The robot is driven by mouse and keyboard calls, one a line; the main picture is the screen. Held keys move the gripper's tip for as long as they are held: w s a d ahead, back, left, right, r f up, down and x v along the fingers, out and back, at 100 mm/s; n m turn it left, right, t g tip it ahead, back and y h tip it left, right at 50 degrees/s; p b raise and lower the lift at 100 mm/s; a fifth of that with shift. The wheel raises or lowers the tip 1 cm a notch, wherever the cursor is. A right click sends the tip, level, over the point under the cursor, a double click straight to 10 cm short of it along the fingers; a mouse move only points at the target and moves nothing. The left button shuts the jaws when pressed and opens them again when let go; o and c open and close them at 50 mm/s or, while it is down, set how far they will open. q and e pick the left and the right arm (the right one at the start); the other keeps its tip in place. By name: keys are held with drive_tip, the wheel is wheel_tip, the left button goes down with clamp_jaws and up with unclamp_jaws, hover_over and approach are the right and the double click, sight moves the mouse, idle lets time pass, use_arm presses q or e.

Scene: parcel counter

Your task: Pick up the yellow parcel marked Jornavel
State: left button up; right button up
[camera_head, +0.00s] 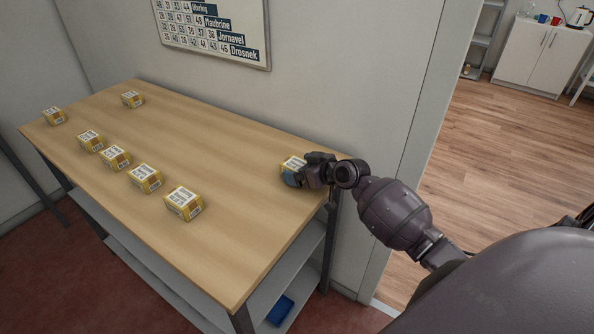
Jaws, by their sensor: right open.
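Several small yellow parcels with white labels lie on the wooden counter (220,165). One yellow parcel (291,163) is at the counter's right end, partly hidden by my right gripper (296,178). My right gripper is open at this parcel's near right side; I cannot tell whether it touches. Other yellow parcels lie in a row on the left: one nearest (184,203), then one (145,178), and more behind. Another yellow parcel (132,98) lies at the back. The label print is too small to read, so I cannot tell which is marked Jornavel. My left gripper is not in view.
A wall board (215,30) above the counter shows numbers and names, Jornavel among them. A blue object (280,310) lies on the shelf below the counter. The counter's middle is clear. A door frame (415,130) stands to the right of the counter.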

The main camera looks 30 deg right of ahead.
drive_tip(key=c, duration=1.1)
drive_tip(key=shift+r, duration=0.15)
